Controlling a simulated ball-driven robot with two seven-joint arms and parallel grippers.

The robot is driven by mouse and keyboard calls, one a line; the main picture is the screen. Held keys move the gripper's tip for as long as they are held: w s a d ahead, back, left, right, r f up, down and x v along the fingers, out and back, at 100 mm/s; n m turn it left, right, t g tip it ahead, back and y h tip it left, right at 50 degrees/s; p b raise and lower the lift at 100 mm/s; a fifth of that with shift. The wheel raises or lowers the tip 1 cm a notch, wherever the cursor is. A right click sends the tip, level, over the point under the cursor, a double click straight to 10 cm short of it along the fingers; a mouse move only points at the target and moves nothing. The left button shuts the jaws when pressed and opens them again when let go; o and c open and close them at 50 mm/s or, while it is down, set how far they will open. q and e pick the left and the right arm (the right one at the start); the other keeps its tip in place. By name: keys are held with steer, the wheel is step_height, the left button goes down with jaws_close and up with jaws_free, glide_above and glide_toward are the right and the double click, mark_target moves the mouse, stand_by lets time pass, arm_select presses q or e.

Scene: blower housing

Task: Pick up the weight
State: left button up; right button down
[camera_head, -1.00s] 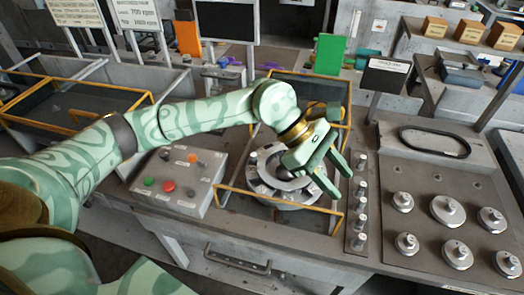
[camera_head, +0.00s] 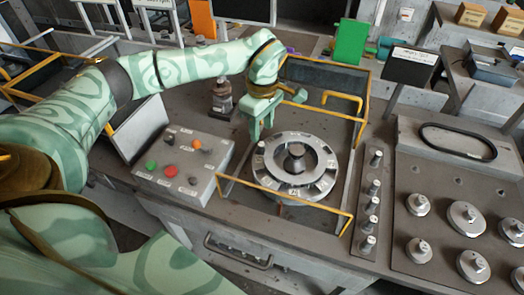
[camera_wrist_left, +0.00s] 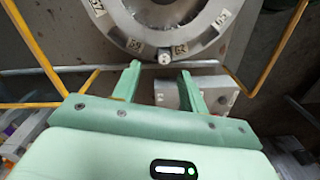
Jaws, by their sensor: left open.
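A round grey rotor (camera_head: 318,178) with numbered labels around its rim lies flat inside the yellow-framed guard. In the left wrist view, a small metal weight (camera_wrist_left: 164,57) sits at the rotor rim (camera_wrist_left: 205,38), in front of the gap between my fingers. My left gripper (camera_head: 261,128) is open and points down at the rotor's left rim in the head view. Its two green fingers also show in the left wrist view (camera_wrist_left: 160,72), with nothing visible gripped between them. Whether they touch the rim I cannot tell. My right gripper is not in view.
Several small cylinders stand on a strip (camera_head: 358,217) right of the guard. A panel of round metal pieces (camera_head: 441,239) lies farther right. A button box (camera_head: 183,160) stands left of the rotor. Yellow guard bars (camera_head: 283,203) surround the rotor.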

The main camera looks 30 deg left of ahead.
mark_target(262, 144)
arm_select(q)
steer(key=f, duration=0.3)
steer(key=f+b, duration=0.1)
steer(key=shift+s+d+f, duration=0.2)
steer(key=shift+s+f, duration=0.1)
steer(key=shift+f, duration=0.5)
steer(key=shift+r, duration=0.1)
jaws_close()
